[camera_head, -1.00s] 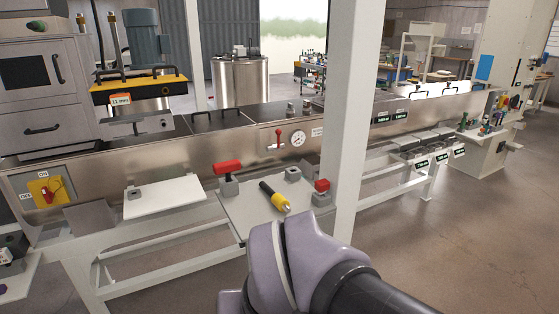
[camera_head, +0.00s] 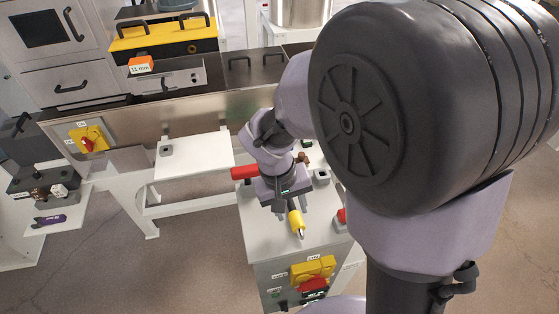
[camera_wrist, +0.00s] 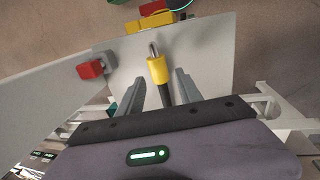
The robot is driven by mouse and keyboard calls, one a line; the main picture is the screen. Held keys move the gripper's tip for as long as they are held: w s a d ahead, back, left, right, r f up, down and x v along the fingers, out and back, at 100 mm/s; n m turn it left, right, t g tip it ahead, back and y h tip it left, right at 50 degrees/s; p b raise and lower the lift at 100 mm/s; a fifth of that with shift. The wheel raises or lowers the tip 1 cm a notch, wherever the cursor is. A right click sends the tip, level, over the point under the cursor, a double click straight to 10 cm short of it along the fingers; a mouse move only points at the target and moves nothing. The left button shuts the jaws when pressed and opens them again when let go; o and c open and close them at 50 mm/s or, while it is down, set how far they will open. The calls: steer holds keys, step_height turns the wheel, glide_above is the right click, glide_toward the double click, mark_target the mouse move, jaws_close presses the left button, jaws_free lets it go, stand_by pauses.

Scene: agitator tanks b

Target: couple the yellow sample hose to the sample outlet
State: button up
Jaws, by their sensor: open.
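The yellow sample hose (camera_head: 296,222) lies on a white shelf; its yellow collar and metal tip point toward the shelf's front. In the wrist view the hose (camera_wrist: 158,70) has a black rear part running between my fingers. My gripper (camera_head: 292,208) is open above the hose, and in the wrist view my gripper (camera_wrist: 160,76) has one finger on each side of it, with gaps. I cannot pick out the sample outlet for sure in the current views. My arm hides part of the bench behind the shelf.
Another white shelf (camera_head: 195,157) stands at left, and open floor lies in front.

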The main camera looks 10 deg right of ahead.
mark_target(296, 220)
steer(key=f, duration=0.2)
steer(key=d+f+b, duration=0.1)
steer(key=f, duration=0.2)
steer(key=shift+s+d+f, duration=0.1)
steer(key=shift+d+f, duration=0.15)
steer(key=shift+f, duration=0.15)
steer(key=shift+s+r, duration=0.1)
jaws_close()
steer(key=shift+r, duration=0.15)
